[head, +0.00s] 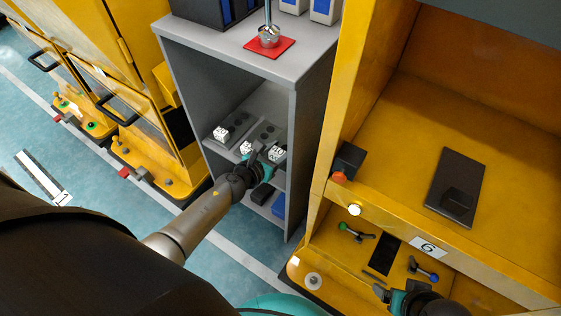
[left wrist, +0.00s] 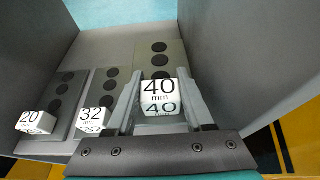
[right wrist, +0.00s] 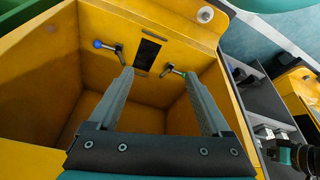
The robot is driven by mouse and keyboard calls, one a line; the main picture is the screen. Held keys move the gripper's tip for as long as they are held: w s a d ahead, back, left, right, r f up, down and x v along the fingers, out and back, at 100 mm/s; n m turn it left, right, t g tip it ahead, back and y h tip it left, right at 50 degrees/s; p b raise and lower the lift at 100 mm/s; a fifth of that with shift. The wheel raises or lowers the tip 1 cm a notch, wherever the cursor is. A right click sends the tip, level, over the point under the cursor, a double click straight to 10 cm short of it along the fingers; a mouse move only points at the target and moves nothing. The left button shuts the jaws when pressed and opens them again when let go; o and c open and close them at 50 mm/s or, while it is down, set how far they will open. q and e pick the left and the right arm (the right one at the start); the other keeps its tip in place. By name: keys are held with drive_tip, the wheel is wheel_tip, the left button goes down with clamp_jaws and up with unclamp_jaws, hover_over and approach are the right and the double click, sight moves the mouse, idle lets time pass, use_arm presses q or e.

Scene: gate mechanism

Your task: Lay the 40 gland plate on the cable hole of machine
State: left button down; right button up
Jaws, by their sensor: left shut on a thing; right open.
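The 40 gland plate (left wrist: 160,65) is a grey plate with a row of dark round holes and a white block marked "40 mm" (left wrist: 160,97). It lies on a shelf of the grey cabinet. My left gripper (head: 259,154) is shut on its white block, one finger on each side. The cable hole (head: 384,255) is a dark rectangle in the yellow machine's lower panel; it also shows in the right wrist view (right wrist: 147,53). My right gripper (right wrist: 162,90) is open and empty in front of this panel.
The 20 plate (left wrist: 36,122) and 32 plate (left wrist: 94,120) lie left of the 40 plate. Cabinet walls (head: 292,130) enclose the shelf closely. Clamp levers with green (head: 343,226) and blue (head: 434,278) ends flank the hole. A dark flat panel (head: 460,175) lies in the machine above.

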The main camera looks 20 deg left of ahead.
use_arm(q)
drive_tip(key=shift+f+b, duration=0.55)
drive_tip(key=shift+f, duration=0.15)
drive_tip(key=shift+f+b, duration=0.55)
drive_tip(key=shift+f, duration=0.05)
drive_tip(key=shift+f+b, duration=0.85)
drive_tip(key=shift+f, duration=0.1)
drive_tip(key=shift+d, duration=0.2)
use_arm(e)
drive_tip(key=w+a+r+t+y, duration=0.1)
drive_tip(key=w+a+r+t, duration=0.2)
drive_tip(key=r, duration=0.2)
drive_tip(key=shift+a+n+t, duration=0.2)
drive_tip(key=shift+n+t, duration=0.1)
drive_tip(key=shift+w, duration=0.15)
use_arm(q)
drive_tip(key=shift+f+b, duration=0.3)
drive_tip(key=shift+c, duration=1.4)
unclamp_jaws()
use_arm(e)
drive_tip(key=shift+w+a+f+t+y, duration=0.1)
drive_tip(key=shift+w+a+t+y, duration=0.3)
drive_tip(key=shift+a+y, duration=0.1)
